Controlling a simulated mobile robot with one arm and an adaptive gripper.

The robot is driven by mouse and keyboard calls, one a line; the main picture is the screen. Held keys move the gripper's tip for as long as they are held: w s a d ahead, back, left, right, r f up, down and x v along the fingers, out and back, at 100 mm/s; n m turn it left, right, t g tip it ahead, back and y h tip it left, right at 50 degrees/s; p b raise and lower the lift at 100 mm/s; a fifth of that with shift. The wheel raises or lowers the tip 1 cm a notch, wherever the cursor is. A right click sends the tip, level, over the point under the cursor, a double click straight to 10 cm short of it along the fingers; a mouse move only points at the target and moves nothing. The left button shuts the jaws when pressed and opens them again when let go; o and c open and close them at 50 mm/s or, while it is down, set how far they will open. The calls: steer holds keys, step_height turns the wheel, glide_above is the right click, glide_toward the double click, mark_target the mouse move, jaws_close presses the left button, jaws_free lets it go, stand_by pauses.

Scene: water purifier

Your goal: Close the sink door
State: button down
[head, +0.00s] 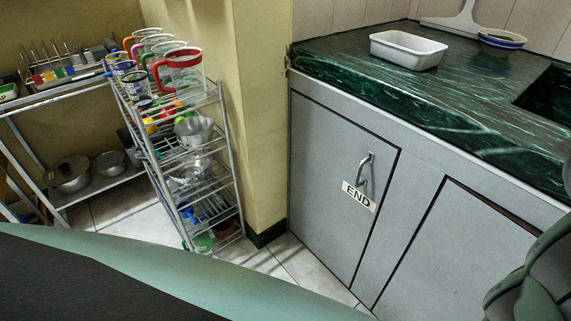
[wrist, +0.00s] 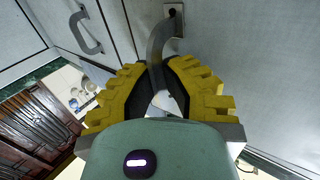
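The grey sink cabinet has a left door (head: 325,185) with a metal handle (head: 364,172) and an "END" tag; this door sits flush. A right door (head: 465,265) is beside it, and its visible edges look flush. Its right part is hidden behind my arm at the lower right. In the wrist view, my gripper (wrist: 160,66) has its yellow-padded fingers closed in around a curved metal door handle (wrist: 165,32), with the handle's end between the fingertips. Another handle (wrist: 85,33) shows at the upper left. My gripper is not visible in the head view.
A green marble counter (head: 400,95) overhangs the doors, holding a white tray (head: 408,48) and a bowl (head: 501,38) near the sink basin (head: 550,97). A wire rack (head: 222,120) with mugs and pots stands left of the wall pillar. Tiled floor (head: 300,265) shows before the cabinet.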

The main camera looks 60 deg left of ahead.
stand_by(0.4)
steer(key=w+b, duration=0.1)
steer(key=w, duration=0.3)
steer(key=shift+w+d, duration=0.1)
steer(key=shift+w, duration=0.2)
steer(key=c, duration=1.7)
jaws_free()
steer(key=shift+d, duration=0.1)
steer(key=shift+o, duration=1.4)
steer(key=shift+s+a, duration=0.1)
steer(key=shift+a, duration=0.1)
steer(key=o, duration=0.4)
steer(key=shift+s+d, duration=0.1)
steer(key=shift+d, duration=0.05)
steer(key=shift+s, duration=0.1)
